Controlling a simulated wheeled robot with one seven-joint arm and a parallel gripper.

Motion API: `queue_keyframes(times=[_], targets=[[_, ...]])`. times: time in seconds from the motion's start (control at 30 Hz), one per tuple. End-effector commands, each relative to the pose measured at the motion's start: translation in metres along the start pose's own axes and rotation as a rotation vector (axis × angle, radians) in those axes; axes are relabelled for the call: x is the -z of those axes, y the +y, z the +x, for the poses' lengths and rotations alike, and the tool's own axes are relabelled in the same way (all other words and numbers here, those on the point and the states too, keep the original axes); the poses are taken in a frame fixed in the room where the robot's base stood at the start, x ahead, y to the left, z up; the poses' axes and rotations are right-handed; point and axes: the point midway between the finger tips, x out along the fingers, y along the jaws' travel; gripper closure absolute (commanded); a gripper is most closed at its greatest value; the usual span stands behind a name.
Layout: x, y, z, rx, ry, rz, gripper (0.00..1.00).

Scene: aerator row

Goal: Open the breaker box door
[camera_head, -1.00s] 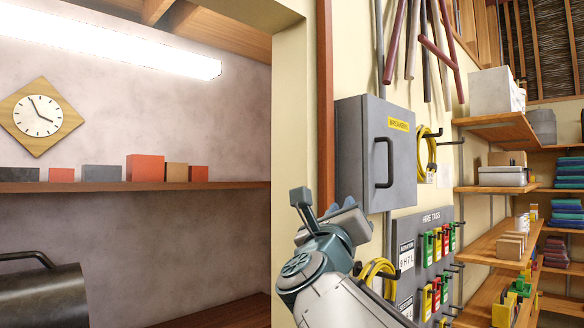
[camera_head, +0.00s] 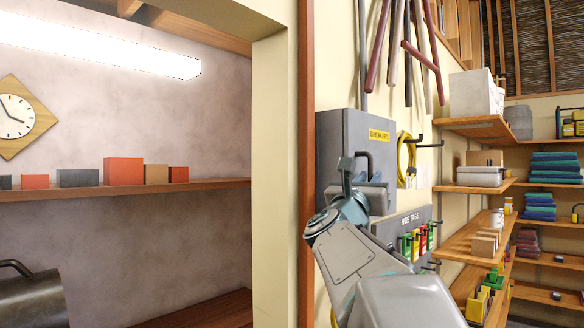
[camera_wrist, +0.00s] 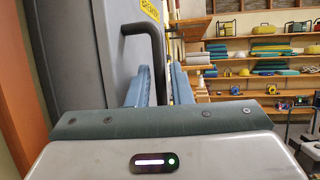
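The grey breaker box (camera_head: 340,150) is mounted on the wall, with a yellow label (camera_head: 379,135) on its door (camera_head: 393,160). The door looks shut. Its dark bar handle (camera_wrist: 150,35) shows in the wrist view and runs down between the two blue fingers of my gripper (camera_wrist: 160,85). The fingers stand apart on either side of the bar, with a gap visible. In the head view my gripper (camera_head: 368,188) is in front of the lower door and hides the lower part of the handle. I cannot tell whether a finger touches the handle.
A yellow cable coil (camera_head: 405,160) hangs on a hook just right of the box. A tag board (camera_head: 414,222) with coloured tags is below it. Pipes (camera_head: 408,50) hang above. A wooden post (camera_head: 306,150) stands left of the box. Wooden shelves (camera_head: 480,128) with goods fill the right.

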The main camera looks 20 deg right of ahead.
Motion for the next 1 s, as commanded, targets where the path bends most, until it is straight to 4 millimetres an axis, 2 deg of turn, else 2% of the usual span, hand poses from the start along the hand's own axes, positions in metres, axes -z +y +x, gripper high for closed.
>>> queue_keyframes(times=[0.13,0.47,0.53,0.83,1.0], targets=[[-0.001,0.000,0.013,0.000,0.001,-0.001,0.81],[0.001,0.000,0.015,-0.001,0.000,0.000,0.81],[0.001,0.000,0.015,-0.001,0.000,0.000,1.00],[0.002,-0.003,0.015,-0.002,0.000,0.001,1.00],[0.006,-0.015,0.018,-0.011,0.000,0.008,1.00]])
